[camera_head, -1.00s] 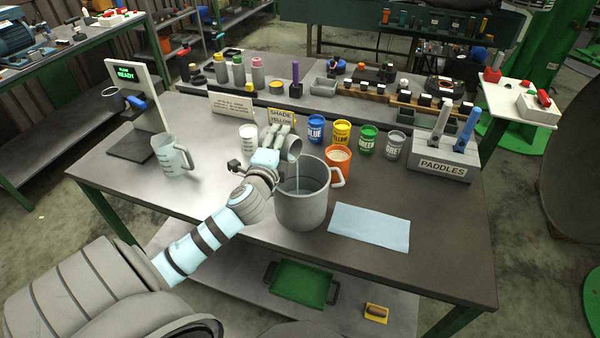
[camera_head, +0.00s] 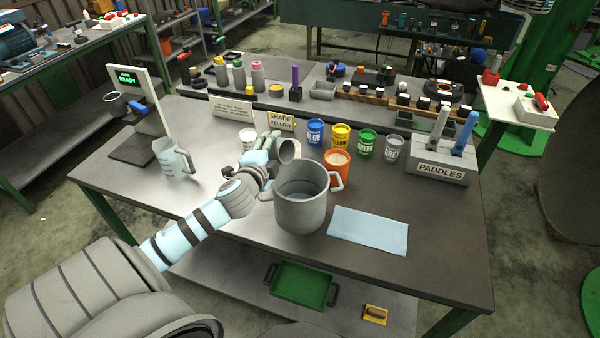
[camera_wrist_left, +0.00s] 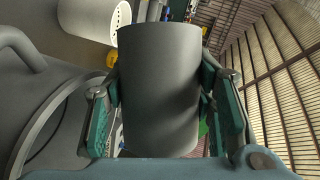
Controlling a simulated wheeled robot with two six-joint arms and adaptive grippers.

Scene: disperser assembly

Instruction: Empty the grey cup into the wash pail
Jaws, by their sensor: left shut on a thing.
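My left gripper (camera_head: 270,146) is shut on the grey cup (camera_head: 290,151), above the left rear rim of the grey wash pail (camera_head: 299,213). The cup is tilted, with its mouth toward the right. No stream shows between the cup and the pail. In the left wrist view the cup (camera_wrist_left: 160,90) sits between the two fingers, and the pail's rim and handle (camera_wrist_left: 22,45) show at the left. The cup's inside is mostly hidden. My right gripper is out of view.
An orange cup (camera_head: 337,172) stands close behind the pail. Blue, yellow, green and grey paint cans (camera_head: 341,136) stand behind it. A paddle holder (camera_head: 441,170) is at the right. A clear jug (camera_head: 173,160) is at the left. A blue cloth (camera_head: 368,231) lies right of the pail.

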